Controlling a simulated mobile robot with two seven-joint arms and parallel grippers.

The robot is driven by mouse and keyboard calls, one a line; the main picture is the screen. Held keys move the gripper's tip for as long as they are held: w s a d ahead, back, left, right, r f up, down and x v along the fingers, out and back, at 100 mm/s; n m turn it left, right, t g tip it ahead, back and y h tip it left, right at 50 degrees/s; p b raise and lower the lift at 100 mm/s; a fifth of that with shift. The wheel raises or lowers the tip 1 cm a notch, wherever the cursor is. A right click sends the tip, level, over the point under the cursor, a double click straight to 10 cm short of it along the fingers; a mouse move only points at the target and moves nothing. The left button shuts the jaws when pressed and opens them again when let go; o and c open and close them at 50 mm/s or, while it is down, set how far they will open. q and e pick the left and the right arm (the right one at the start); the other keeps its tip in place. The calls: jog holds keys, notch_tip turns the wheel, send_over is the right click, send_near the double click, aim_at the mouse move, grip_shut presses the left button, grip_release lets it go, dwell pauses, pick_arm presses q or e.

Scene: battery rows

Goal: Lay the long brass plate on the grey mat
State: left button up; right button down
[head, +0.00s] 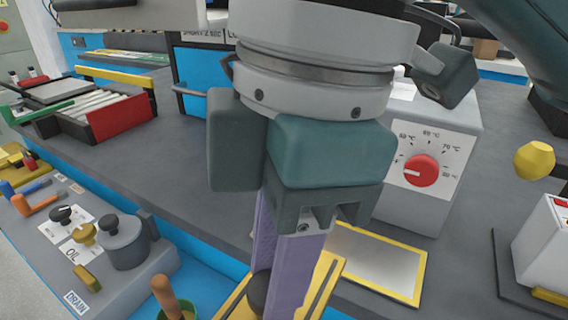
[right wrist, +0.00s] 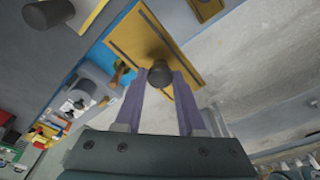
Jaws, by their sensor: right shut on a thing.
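The long brass plate (head: 322,286) is yellow with dark slots and a dark knob (head: 258,291). It is partly hidden behind my right gripper (head: 272,292), whose purple fingers are shut on the knob. The right wrist view shows the plate (right wrist: 133,38) with the knob between the fingertips (right wrist: 158,78). A flat grey rectangle with a yellow border (head: 378,262), which looks like the grey mat, lies on the bench just right of the plate, partly covered by it. I cannot tell the plate's height above the bench. My left gripper is not in view.
A grey box with a red dial (head: 421,170) stands behind the bordered rectangle. A white box (head: 545,250) stands at right, near a yellow knob (head: 534,160). A red-ended tray (head: 122,117) is at back left; an oil unit (head: 122,241) is at front left. Bare bench lies at centre left.

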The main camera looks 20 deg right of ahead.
aim_at(302, 309)
notch_tip(302, 309, down, 19)
jog(key=b, duration=0.6)
jog(key=shift+f, duration=0.45)
jog(key=shift+f, duration=0.15)
jog(key=c, duration=0.5)
grip_release()
jog(key=shift+s+d+r+p, duration=0.1)
jog(key=shift+d+r+p, duration=0.4)
jog(key=shift+r, duration=1.55)
jog(key=shift+w+d+r+p, duration=0.15)
jog(key=shift+r+p, duration=0.6)
jog(key=shift+r, duration=1.25)
jog(key=shift+s+d+r+p, duration=0.25)
jog(key=shift+r+p, duration=0.4)
jog(key=shift+r, duration=1.4)
